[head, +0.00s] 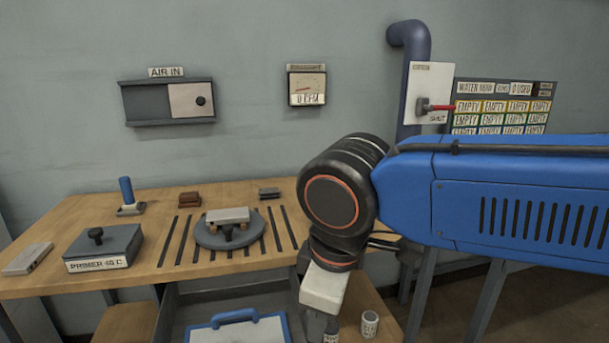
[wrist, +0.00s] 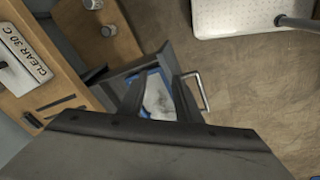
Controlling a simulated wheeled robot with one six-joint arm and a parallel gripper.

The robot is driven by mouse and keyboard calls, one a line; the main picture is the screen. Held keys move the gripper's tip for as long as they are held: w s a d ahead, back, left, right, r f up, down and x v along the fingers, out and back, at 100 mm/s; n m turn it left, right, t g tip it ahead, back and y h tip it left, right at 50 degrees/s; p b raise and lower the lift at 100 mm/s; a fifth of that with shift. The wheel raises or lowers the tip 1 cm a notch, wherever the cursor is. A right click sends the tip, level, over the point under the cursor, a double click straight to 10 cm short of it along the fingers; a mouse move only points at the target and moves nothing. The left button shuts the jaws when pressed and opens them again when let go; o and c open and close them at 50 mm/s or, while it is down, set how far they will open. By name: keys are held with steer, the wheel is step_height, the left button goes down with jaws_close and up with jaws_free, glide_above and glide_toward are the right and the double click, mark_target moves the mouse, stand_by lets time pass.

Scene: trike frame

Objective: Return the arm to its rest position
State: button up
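My blue arm (head: 500,190) reaches in from the right in the head view. It bends at a black joint and points down in front of the workbench. My gripper's fingers are below the head picture. In the wrist view my gripper (wrist: 158,78) shows two dark fingers apart, with nothing seen held between them. Beyond the fingers is an open drawer with a metal handle (wrist: 203,92). A white, blue-edged thing (wrist: 158,97) lies in it, partly hidden by my gripper.
The wooden workbench (head: 160,275) carries a primer box (head: 103,250), a round turntable (head: 210,236) and small blocks. A blue-framed clipboard-like thing (head: 240,333) is below the bench edge. A cup (head: 370,324) stands on a low wooden surface.

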steer(key=d+f+m, duration=0.3)
steer(key=d+m, duration=0.1)
steer(key=d, duration=0.4)
steer(key=d+f+m+t, duration=0.1)
steer(key=d+f+m, duration=0.2)
steer(key=d, duration=0.6)
steer(key=d+f+m+t+h, duration=0.1)
steer(key=d+f+m, duration=0.3)
steer(key=d+m, duration=0.3)
steer(key=shift+w+d, duration=0.15)
steer(key=shift+d, duration=1)
